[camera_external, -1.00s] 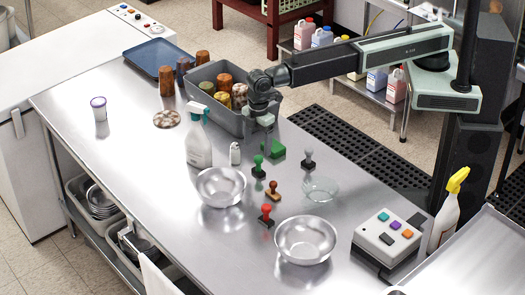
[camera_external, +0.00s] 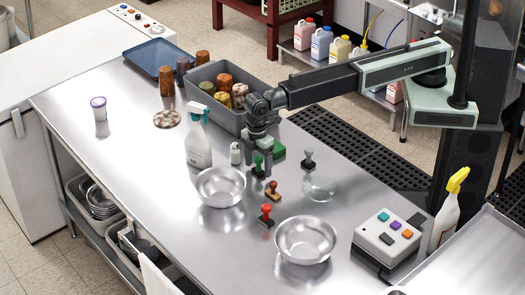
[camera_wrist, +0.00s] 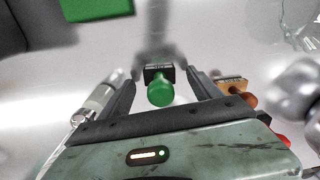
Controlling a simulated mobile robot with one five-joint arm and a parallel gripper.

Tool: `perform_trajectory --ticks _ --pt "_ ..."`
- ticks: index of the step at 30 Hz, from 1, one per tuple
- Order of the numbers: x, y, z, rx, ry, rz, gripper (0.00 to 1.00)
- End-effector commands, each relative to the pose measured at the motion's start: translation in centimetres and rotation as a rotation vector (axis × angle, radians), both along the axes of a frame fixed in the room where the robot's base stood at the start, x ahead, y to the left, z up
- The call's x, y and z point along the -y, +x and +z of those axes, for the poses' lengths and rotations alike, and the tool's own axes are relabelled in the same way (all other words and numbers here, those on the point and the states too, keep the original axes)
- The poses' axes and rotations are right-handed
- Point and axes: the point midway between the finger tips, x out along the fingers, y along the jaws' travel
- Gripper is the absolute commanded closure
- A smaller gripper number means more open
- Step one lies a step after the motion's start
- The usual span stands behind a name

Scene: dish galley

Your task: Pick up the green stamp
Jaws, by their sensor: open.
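The green stamp (camera_external: 258,167) stands upright on the steel table, with a green knob handle and a dark base. In the wrist view the green stamp (camera_wrist: 160,90) sits between the two fingers of my gripper (camera_wrist: 160,88). My gripper (camera_external: 258,168) is open, pointing down, with its fingers low around the stamp. Gaps show between the stamp and both fingers. In the outside view the fingers partly hide the stamp.
A brown stamp (camera_external: 273,190), a red stamp (camera_external: 266,215) and a grey stamp (camera_external: 308,159) stand close by. A small white shaker (camera_external: 236,153), a green block (camera_external: 279,152), a metal bowl (camera_external: 220,187) and a glass bowl (camera_external: 318,188) are also near.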

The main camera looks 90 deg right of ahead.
Motion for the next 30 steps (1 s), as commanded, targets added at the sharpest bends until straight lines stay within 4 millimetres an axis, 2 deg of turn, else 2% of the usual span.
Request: perform_trajectory --ticks 1,7,8,12,15,23,26,30 --pt "0.0 0.0 -1.0 0.0 0.0 0.0 0.27" --pt "0.0 0.0 -0.6 0.0 0.0 0.0 0.27" --pt "0.0 0.0 -0.6 0.0 0.0 0.0 0.3" --pt "0.0 0.0 -0.6 0.0 0.0 0.0 0.69" --pt "0.0 0.0 -0.6 0.0 0.0 0.0 0.92" --pt "0.0 0.0 -0.4 0.0 0.0 0.0 0.92" --pt "0.0 0.0 0.5 0.0 0.0 0.0 0.92" --pt "0.0 0.0 2.8 0.0 0.0 0.0 0.92"
